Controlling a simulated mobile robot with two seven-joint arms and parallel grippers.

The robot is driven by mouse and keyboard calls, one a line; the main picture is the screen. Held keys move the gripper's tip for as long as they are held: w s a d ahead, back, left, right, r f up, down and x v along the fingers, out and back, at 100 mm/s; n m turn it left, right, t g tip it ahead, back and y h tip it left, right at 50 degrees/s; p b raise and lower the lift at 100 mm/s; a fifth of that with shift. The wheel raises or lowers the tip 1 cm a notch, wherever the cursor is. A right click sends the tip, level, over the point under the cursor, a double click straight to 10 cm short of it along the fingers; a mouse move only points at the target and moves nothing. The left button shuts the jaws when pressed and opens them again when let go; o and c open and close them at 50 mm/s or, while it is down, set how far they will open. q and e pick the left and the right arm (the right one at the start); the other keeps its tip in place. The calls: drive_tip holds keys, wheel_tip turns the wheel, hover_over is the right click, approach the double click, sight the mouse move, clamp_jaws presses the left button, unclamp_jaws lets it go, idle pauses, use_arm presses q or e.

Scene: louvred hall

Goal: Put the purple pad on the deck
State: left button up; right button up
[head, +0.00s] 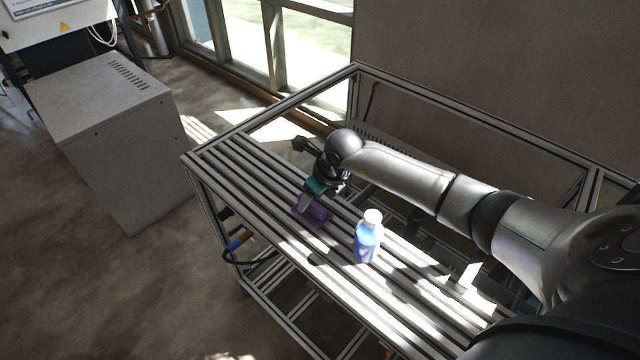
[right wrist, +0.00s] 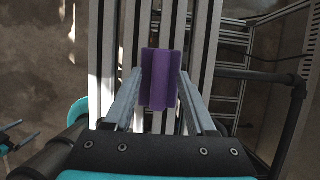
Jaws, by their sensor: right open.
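The purple pad (head: 316,212) lies on the slatted metal top, the deck (head: 248,165), toward its far left part. In the right wrist view the purple pad (right wrist: 160,78) is upright in the picture, with a ridge down its middle. My right gripper (head: 307,205) is low over the pad, pointing down. In the right wrist view its two fingers (right wrist: 161,76) are apart, one on each side of the pad. Whether either finger touches the pad I cannot tell.
A blue bottle with a white cap (head: 368,238) stands on the slats just right of the pad. A metal frame rail (head: 270,110) runs behind the slats. A grey cabinet (head: 115,130) stands on the floor at left. Bare slats lie left of the pad.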

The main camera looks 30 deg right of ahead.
drive_tip(key=v, duration=1.1)
drive_tip(key=shift+r, duration=0.2)
drive_tip(key=shift+d, duration=0.1)
